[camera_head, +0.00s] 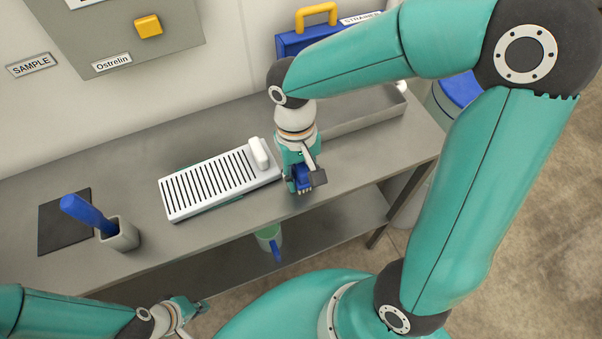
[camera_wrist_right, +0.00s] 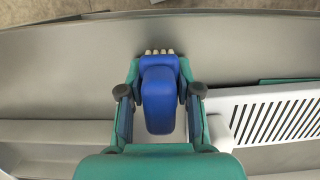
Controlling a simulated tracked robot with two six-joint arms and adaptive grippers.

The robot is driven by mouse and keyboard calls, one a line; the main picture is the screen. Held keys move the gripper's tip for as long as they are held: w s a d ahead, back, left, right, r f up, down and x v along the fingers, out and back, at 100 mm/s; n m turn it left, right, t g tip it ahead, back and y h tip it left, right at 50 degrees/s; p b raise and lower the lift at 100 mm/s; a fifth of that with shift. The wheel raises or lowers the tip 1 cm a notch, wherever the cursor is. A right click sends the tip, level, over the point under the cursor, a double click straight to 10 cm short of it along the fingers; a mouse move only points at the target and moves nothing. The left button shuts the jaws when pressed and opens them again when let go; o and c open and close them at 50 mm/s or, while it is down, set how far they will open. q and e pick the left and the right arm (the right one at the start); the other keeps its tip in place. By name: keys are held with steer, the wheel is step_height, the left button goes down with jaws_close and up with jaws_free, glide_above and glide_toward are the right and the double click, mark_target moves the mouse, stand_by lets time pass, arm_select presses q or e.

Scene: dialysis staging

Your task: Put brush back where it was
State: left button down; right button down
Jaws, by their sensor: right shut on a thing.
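A blue brush (camera_head: 303,178) with pale bristles is held in my right gripper (camera_head: 302,184), over the front part of the steel counter (camera_head: 345,150), just right of the white slotted rack (camera_head: 222,185). In the right wrist view the brush (camera_wrist_right: 158,98) sits between the two fingers of the right gripper (camera_wrist_right: 160,92), its bristles pointing to the top of the picture. Whether the brush touches the counter is unclear. My left gripper (camera_head: 184,308) is low at the bottom left, in front of the counter; its fingers are too small to read.
A grey cup (camera_head: 119,236) holding a blue-handled item (camera_head: 88,214) stands beside a dark mat (camera_head: 56,222) at left. A shallow steel tray (camera_head: 362,108) lies behind my right gripper. A blue case (camera_head: 290,43) with a yellow handle is at the back. A green mug (camera_head: 268,232) is on the lower shelf.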

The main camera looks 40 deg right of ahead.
steer(key=shift+f, duration=0.2)
steer(key=c, duration=0.8)
jaws_free()
steer(key=shift+r, duration=0.2)
steer(key=shift+w+r, duration=0.1)
steer(key=shift+r, duration=0.1)
steer(key=r, duration=0.3)
steer(key=w+r, duration=0.1)
steer(key=r, duration=0.3)
steer(key=r+p, duration=0.1)
steer(key=r, duration=0.3)
steer(key=shift+w+d+r, duration=0.2)
steer(key=shift+w+r, duration=0.05)
steer(key=shift+w, duration=0.1)
